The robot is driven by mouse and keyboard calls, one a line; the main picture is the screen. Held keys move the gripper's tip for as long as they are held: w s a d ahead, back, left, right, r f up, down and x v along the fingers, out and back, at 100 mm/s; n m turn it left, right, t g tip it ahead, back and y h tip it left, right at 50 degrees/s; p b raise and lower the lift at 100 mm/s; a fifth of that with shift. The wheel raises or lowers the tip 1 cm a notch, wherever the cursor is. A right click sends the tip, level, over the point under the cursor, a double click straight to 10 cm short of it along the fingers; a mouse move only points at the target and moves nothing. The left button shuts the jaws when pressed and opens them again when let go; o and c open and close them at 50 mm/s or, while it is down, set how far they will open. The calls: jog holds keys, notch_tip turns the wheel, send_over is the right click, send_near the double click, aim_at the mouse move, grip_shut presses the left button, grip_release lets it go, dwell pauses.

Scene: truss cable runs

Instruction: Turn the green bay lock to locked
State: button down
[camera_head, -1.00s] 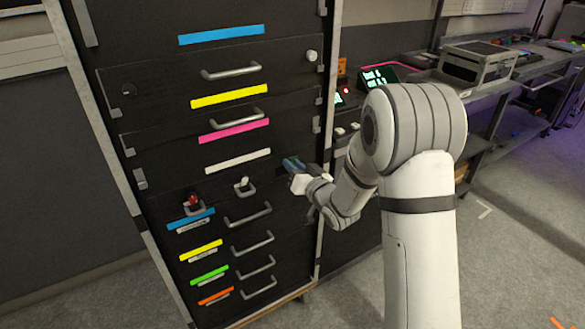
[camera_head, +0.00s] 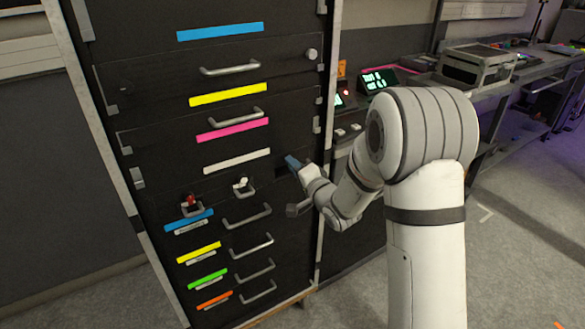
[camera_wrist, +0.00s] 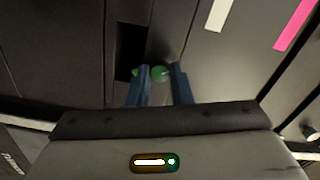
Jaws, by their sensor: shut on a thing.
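The green bay lock (camera_wrist: 160,73) shows in the wrist view as a small green knob on the dark cabinet front, beside a black square recess. The two blue fingers of my gripper (camera_wrist: 159,70) stand on either side of it and are shut on it. In the head view my gripper (camera_head: 292,162) is against the cabinet at the right end of the row with the white-handled lock (camera_head: 242,184) and the red-handled lock (camera_head: 191,201). It hides the green lock there. I cannot tell the lock's set position.
The dark cabinet (camera_head: 150,145) has several drawers with grey handles and coloured label strips. A green-labelled drawer (camera_head: 207,278) is low down. A bench with a silver case (camera_head: 478,63) and small lit screens stands on the right. The floor at right is open.

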jog(key=m, duration=0.6)
jog(key=shift+f+p, duration=0.2)
jog(key=shift+p, duration=0.2)
jog(key=shift+m, duration=0.4)
jog(key=c, duration=1.3)
grip_release()
jog(key=shift+r, duration=0.1)
jog(key=shift+s, duration=0.1)
jog(key=v, duration=0.7)
jog(key=shift+s+d, duration=0.25)
jog(key=shift+s, duration=0.05)
